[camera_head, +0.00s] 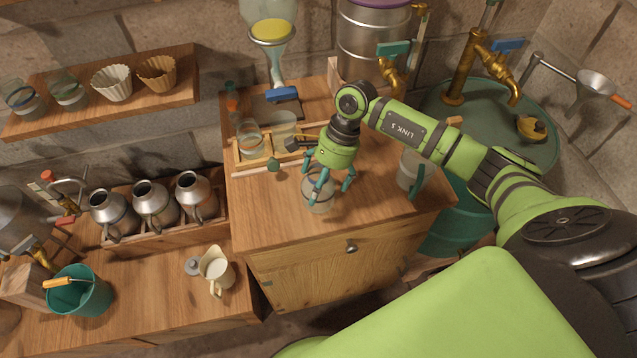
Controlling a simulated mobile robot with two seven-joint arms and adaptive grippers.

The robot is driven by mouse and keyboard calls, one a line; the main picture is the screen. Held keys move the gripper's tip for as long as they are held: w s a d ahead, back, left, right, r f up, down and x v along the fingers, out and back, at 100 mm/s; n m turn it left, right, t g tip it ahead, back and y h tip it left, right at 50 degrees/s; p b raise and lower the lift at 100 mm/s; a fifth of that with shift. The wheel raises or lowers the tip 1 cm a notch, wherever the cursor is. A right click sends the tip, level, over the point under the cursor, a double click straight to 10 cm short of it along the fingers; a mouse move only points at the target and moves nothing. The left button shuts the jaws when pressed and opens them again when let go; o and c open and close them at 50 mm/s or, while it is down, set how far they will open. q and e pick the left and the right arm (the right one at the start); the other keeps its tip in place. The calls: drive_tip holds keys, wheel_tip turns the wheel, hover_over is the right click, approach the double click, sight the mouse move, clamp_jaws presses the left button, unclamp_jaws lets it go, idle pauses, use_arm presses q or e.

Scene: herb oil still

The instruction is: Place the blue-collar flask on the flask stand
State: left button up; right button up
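My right gripper (329,184) comes in from the right and points down over the wooden cabinet top. Its teal fingers are spread about the upper part of a clear glass flask (321,204) standing upright on the cabinet. The fingers cover much of its neck, so its collar colour and any contact are unclear. A glass vessel with a blue band (22,98) stands on the upper left shelf, beside one with a green band (68,90). A small dark stand (277,106) with a blue part sits below the hanging glass separator (271,38). My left gripper is out of view.
A wooden rack (255,163) with glass jars is left of my gripper. Another glass vessel (410,172) stands to the right. The cabinet's front top (290,226) is clear. Steel jugs (153,205), a cream pitcher (215,270) and a teal bucket (80,296) are left.

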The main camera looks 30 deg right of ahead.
drive_tip(key=c, duration=1.3)
drive_tip(key=shift+r+b, duration=0.5)
drive_tip(key=shift+r, duration=0.15)
drive_tip(key=r, duration=0.1)
drive_tip(key=b, duration=0.1)
drive_tip(key=r, duration=0.1)
drive_tip(key=shift+s+d+r, duration=0.15)
drive_tip(key=shift+d+r, duration=0.1)
drive_tip(key=shift+r, duration=0.1)
drive_tip(key=shift+s+d+r+b, duration=1.95)
drive_tip(key=shift+s+d+r, duration=1.3)
drive_tip(key=shift+s, duration=1.45)
drive_tip(key=w+a+n+g+h, duration=0.1)
drive_tip(key=a+n, duration=0.2)
drive_tip(key=n, duration=0.2)
drive_tip(key=w+a+n+g+h, duration=0.1)
drive_tip(key=w+a+n+h, duration=0.1)
drive_tip(key=a+n, duration=0.2)
drive_tip(key=w+a+n+g+h, duration=0.1)
drive_tip(key=a+n, duration=0.2)
drive_tip(key=n, duration=0.3)
drive_tip(key=shift+w+a+f+n, duration=0.25)
drive_tip(key=shift+a+n, duration=0.05)
